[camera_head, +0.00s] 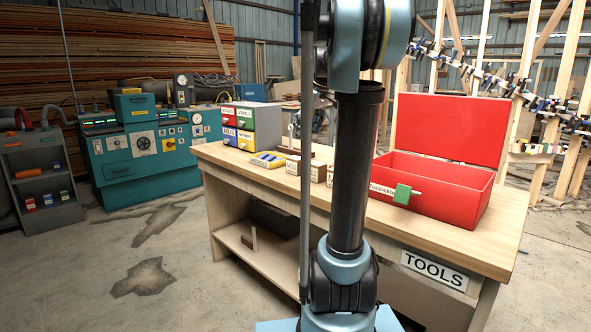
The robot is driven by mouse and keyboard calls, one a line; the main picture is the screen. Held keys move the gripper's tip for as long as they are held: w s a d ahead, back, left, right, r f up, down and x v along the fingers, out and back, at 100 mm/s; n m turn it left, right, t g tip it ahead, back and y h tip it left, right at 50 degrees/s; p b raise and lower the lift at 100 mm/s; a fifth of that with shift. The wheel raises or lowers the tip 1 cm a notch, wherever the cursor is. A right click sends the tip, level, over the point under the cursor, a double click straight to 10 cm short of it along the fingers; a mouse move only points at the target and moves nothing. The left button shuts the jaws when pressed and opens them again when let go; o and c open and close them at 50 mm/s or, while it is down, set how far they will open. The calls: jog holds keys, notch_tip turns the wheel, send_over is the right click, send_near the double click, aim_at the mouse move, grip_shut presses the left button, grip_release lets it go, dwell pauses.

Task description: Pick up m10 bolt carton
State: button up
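Several small tan cartons with pale labels stand in a row on the wooden workbench (453,238). I see a left carton (293,167), a middle carton (318,173) and part of another carton (331,178) beside my arm. The labels are too small to read, so I cannot tell which is the m10 bolt carton. My arm hides the bench just right of them. My arm rises past the top of the picture, and my gripper is out of view.
An open red toolbox (440,199) with a green tag (402,195) fills the bench's right side. A teal machine (140,165) stands behind left. Open floor lies left of the bench.

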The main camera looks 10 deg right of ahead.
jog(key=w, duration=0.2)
send_near(296, 158)
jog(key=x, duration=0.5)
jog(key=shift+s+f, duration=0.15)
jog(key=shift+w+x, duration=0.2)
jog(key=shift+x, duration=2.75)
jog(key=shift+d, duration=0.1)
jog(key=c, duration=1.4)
